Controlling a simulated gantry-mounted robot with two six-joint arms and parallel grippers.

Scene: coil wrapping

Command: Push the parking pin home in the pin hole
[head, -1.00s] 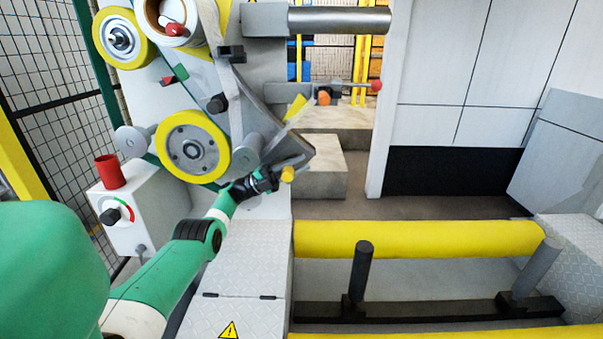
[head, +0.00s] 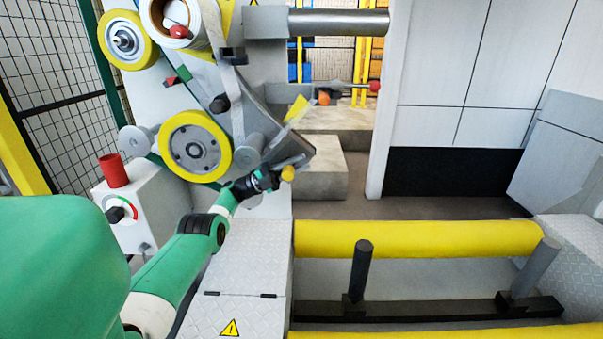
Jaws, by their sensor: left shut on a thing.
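My left gripper (head: 277,177) is at the lower right corner of the grey machine panel, its arm coming in from the lower left. The pin hole is hidden behind the gripper, so I cannot tell how deep the pin sits. My right gripper is not in view.
A yellow-rimmed wheel (head: 194,147) and a grey roller (head: 249,146) sit just above the gripper. A control box (head: 133,205) with a red cup-like part (head: 113,170) stands at the left. A yellow roller (head: 415,238) lies at the right; the floor behind it is clear.

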